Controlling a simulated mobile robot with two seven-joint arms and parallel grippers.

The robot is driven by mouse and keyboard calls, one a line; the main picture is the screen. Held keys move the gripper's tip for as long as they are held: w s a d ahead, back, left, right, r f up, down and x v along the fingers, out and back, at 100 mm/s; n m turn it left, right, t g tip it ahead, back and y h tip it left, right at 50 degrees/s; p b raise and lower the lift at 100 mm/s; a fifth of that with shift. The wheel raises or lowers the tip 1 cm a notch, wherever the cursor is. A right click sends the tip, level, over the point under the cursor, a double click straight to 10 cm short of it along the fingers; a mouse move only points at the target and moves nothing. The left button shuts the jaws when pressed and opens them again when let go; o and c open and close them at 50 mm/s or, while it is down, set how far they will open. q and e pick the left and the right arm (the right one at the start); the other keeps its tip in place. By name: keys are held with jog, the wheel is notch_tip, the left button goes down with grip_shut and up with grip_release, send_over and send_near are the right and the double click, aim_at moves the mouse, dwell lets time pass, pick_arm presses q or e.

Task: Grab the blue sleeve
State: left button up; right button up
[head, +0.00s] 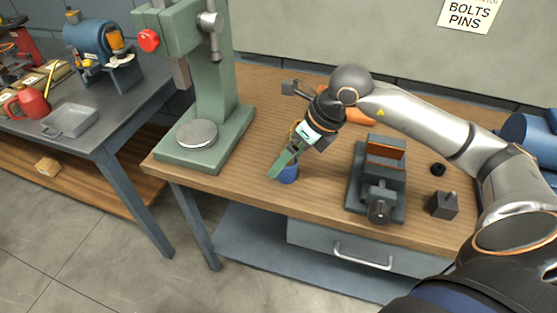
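The blue sleeve (289,175) is a small, short blue cylinder standing on the wooden bench top near its front edge. My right gripper (282,168) reaches down to it from the upper right, and a green finger covers part of the sleeve. The other finger is mostly hidden, so I cannot tell whether the fingers are closed on the sleeve or only beside it. The sleeve appears to be at bench level. My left gripper is not in view.
A green press (215,100) with a round metal plate stands left of the sleeve. A grey vise (378,180) sits to the right, with a dark block (443,205) and a small black ring (438,169) beyond it. An orange object (358,117) lies behind my gripper.

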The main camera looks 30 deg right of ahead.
aim_at(287, 167)
jog(key=w+d+f, duration=0.1)
jog(key=w+d+f+h, duration=0.1)
jog(key=f, duration=0.1)
jog(key=w+d+f+h, duration=0.1)
jog(key=shift+w+d+f+p, duration=0.1)
jog(key=shift+d+f+p, duration=0.05)
jog(key=shift+p, duration=0.2)
jog(key=x, duration=0.4)
jog(key=p+x, duration=0.1)
jog(key=x, duration=0.1)
jog(key=shift+w+d+f, duration=0.2)
jog(key=shift+w, duration=0.05)
grip_shut()
dwell(0.4)
jog(key=shift+w+r+t, duration=0.1)
jog(key=shift+r+t, duration=0.1)
jog(key=shift+t, duration=0.1)
